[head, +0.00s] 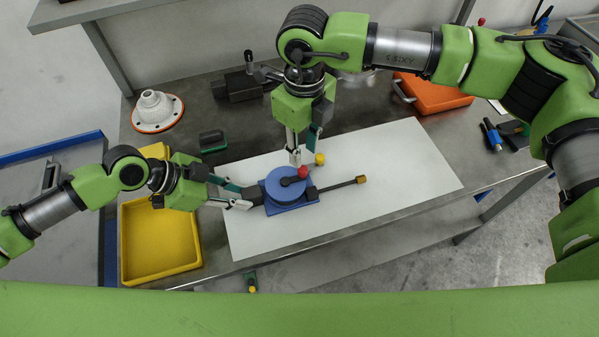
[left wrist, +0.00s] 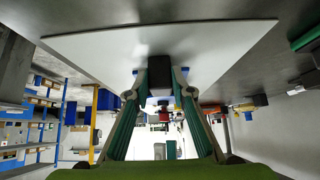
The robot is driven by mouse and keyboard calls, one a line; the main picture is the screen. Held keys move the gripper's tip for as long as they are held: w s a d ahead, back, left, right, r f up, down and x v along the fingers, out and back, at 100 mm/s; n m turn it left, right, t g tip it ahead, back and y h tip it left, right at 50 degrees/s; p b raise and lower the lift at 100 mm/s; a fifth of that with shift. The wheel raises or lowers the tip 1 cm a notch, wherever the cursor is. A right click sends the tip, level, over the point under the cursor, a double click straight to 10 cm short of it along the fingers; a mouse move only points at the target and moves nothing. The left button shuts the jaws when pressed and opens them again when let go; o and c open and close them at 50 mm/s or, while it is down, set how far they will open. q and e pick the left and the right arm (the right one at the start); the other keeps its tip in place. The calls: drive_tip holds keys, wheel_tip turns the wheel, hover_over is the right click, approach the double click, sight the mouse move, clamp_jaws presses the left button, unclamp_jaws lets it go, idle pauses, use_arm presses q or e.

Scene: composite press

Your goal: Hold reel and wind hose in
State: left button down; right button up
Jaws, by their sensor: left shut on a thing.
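The blue reel (head: 284,200) lies on the white sheet (head: 400,160), with a red knob (head: 302,171) on its dark crank. A dark hose end with a brass tip (head: 361,179) sticks out to the right. My left gripper (head: 249,196) is shut on the reel's dark grip block (head: 257,194) at its left side. In the left wrist view the block (left wrist: 154,118) shows between the fingers (left wrist: 160,92). My right gripper (head: 303,153) points down just behind the red knob, its fingers apart and nothing seen between them.
A small yellow ball (head: 320,159) is beside the right gripper. A yellow tray (head: 126,240) stands at the left, with a white flanged cone (head: 156,107) behind it. A dark vise (head: 240,86) and an orange case (head: 432,95) are at the back. The sheet's right part is clear.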

sight(303, 169)
drive_tip(key=shift+f, duration=3.2)
drive_tip(key=n, duration=0.4)
drive_tip(key=shift+n, duration=0.4)
drive_tip(key=n, duration=0.9)
drive_tip(key=shift+n, duration=0.3)
drive_tip(key=n, duration=1.3)
clamp_jaws()
